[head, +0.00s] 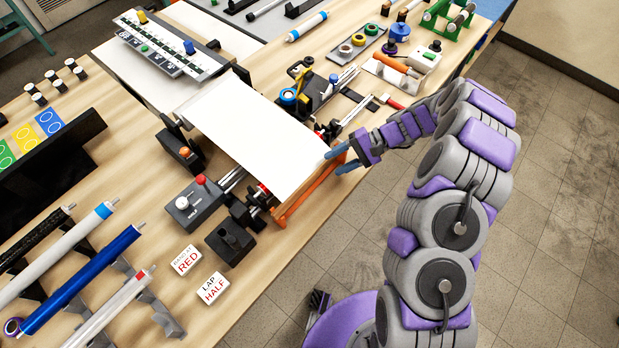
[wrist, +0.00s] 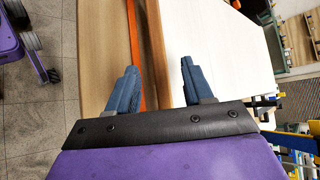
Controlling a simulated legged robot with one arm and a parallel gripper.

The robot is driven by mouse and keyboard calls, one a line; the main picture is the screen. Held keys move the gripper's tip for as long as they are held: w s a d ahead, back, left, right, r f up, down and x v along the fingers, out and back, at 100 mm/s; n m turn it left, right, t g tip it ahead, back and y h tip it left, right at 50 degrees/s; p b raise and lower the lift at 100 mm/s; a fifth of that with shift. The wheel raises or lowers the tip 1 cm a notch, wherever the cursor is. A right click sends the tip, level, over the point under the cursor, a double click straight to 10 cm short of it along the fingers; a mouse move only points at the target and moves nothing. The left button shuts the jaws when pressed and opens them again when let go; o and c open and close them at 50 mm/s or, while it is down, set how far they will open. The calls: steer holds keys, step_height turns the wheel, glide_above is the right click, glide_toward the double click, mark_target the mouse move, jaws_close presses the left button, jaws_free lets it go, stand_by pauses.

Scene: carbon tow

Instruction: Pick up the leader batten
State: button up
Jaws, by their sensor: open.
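The leader batten appears to be the narrow brown wooden strip (head: 308,183) along the near end of the white sheet (head: 237,125). In the wrist view the strip (wrist: 155,40) runs away from me beside the white sheet (wrist: 215,40). My gripper (head: 341,160) is open at the strip's far-right end in the head view. In the wrist view my gripper (wrist: 159,68) has one blue finger on each side of the strip, the right one over the sheet. No grip on it shows. I cannot tell whether the fingers touch it.
An orange bar (head: 306,196) runs along the table edge beside the strip and also shows in the wrist view (wrist: 134,35). Black control boxes (head: 192,205) stand left of the sheet. Tools and tape rolls (head: 345,49) crowd the bench behind. Tiled floor (head: 560,215) lies open at right.

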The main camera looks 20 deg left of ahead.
mark_target(319, 174)
steer(key=shift+s+a+f, duration=0.1)
steer(key=shift+s+f, duration=0.1)
steer(key=shift+s, duration=0.1)
steer(key=shift+s+a+f, duration=0.25)
steer(key=shift+s+a, duration=0.05)
steer(key=b+x, duration=0.1)
steer(key=x, duration=0.4)
steer(key=shift+a+r, duration=0.1)
steer(key=shift+r, duration=0.15)
steer(key=shift+d, duration=0.25)
steer(key=shift+c, duration=0.5)
steer(key=shift+d+r, duration=0.1)
steer(key=shift+d, duration=0.05)
steer(key=c, duration=0.3)
jaws_close()
